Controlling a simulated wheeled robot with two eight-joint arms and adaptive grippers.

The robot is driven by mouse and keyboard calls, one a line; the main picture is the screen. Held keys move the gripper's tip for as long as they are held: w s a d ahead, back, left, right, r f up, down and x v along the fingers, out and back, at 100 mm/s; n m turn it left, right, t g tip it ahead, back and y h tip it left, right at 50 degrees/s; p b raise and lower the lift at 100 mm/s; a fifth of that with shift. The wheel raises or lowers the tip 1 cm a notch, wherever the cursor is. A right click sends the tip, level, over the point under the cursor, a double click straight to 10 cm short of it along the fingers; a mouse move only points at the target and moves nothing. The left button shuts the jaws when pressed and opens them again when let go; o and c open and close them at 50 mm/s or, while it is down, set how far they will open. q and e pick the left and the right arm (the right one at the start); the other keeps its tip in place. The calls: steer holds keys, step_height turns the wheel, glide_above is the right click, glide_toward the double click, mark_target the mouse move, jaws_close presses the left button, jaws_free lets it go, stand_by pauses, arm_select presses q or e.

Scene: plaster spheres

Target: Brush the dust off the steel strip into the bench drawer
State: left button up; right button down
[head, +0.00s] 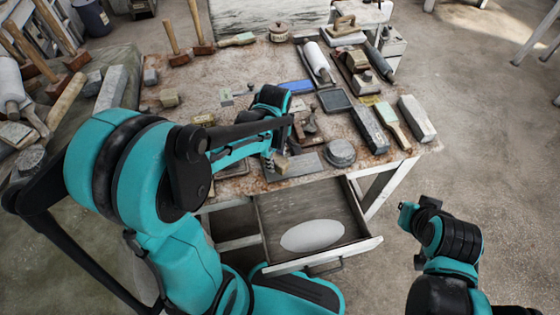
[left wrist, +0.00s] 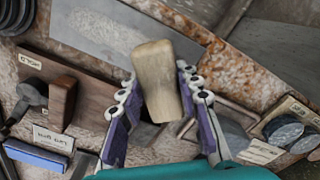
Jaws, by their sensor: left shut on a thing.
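The grey steel strip (head: 306,165) lies flat near the bench's front edge, above the open drawer. It also shows at upper left in the left wrist view (left wrist: 105,35). The bench drawer (head: 354,236) is pulled out, with a white oval (head: 313,235) inside. My right gripper (head: 408,213) is right of the drawer, fingers unclear.
A round grey lidded tin (head: 341,152) stands beside the strip's right end. A dark block (head: 370,130), a green-handled brush (head: 392,124) and a grey stone (head: 416,118) lie farther right. Tools crowd the bench behind. Floor right of the bench is clear.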

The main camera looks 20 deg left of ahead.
mark_target(285, 163)
arm_select(q)
steer(key=shift+s+d+r+p, duration=0.2)
steer(key=shift+d+r+p, duration=0.2)
steer(key=shift+d, duration=0.15)
steer(key=shift+s+d+r+p, duration=0.15)
steer(key=shift+d+r+p, duration=0.1)
steer(key=shift+d+r, duration=0.25)
steer(key=shift+f, duration=0.2)
steer(key=shift+f+b, duration=0.65)
steer(key=shift+f, duration=0.1)
steer(key=shift+d+r, duration=0.1)
steer(key=shift+d, duration=0.05)
steer(key=shift+s+d, duration=0.15)
steer(key=shift+d, duration=0.25)
steer(key=shift+s+d, duration=0.15)
steer(key=shift+d, duration=0.4)
steer(key=shift+a, duration=0.15)
